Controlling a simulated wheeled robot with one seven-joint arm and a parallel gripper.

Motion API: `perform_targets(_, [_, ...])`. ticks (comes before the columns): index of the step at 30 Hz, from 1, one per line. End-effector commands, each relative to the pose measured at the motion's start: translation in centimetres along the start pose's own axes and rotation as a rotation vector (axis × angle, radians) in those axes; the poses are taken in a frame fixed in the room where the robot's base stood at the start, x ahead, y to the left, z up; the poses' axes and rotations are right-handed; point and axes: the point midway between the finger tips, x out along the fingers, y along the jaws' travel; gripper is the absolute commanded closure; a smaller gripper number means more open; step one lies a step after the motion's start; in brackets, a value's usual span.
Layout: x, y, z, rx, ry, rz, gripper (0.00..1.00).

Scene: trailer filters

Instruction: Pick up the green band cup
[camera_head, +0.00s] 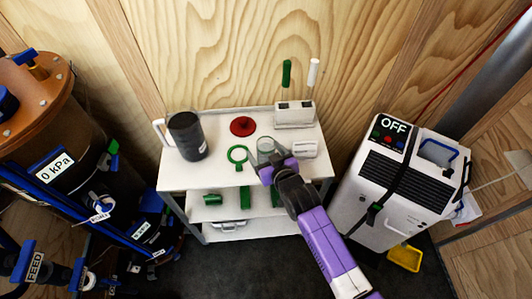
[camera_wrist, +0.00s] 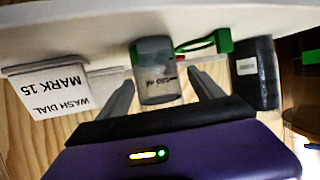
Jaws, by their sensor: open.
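A small translucent cup (camera_head: 265,146) with a faint greenish tint stands on the top shelf of the white cart, near its middle. The wrist view shows both fingers of my gripper (camera_wrist: 161,88) spread and empty, pointing towards the cup.
A white machine (camera_head: 395,185) stands right, a tank (camera_head: 60,130) left.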

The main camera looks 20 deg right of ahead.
Motion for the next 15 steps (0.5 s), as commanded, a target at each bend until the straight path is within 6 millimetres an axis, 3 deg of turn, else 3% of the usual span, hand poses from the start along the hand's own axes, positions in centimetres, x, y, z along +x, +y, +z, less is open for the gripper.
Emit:
perform_targets(6, [2.3,0.2,0.1,0.0,-0.001,0.0,0.24])
perform_targets(15, [2.6,0.1,0.1,0.0,0.0,0.0,0.24])
